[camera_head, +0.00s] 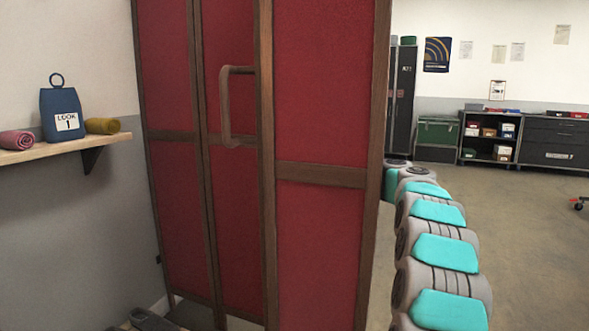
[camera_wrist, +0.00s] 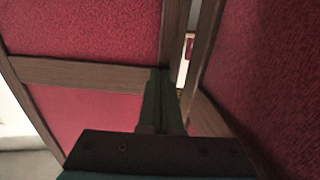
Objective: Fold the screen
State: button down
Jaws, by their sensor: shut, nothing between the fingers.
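The folding screen (camera_head: 318,110) has red panels in brown wooden frames and stands upright, partly folded, with panels at angles to each other. A brown bar handle (camera_head: 225,105) is on its front. My arm reaches behind the screen's right edge, so my gripper is hidden in the head view. In the wrist view my gripper (camera_wrist: 163,82) is shut and empty. Its fingers point at the wooden frame, beside the gap between a left red panel (camera_wrist: 85,30) and a right red panel (camera_wrist: 275,70). I cannot tell whether the fingers touch the wood.
A wooden wall shelf (camera_head: 60,150) at the left holds a blue tagged weight-like object (camera_head: 62,105), a pink roll (camera_head: 16,140) and a yellow roll (camera_head: 102,126). A green chest (camera_head: 438,132) and a dark drawer unit (camera_head: 555,140) stand at the back right. Open floor (camera_head: 530,240) lies right.

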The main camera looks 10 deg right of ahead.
jog(key=shift+w+a, duration=0.2)
jog(key=shift+a, duration=0.15)
jog(key=shift+f, duration=0.1)
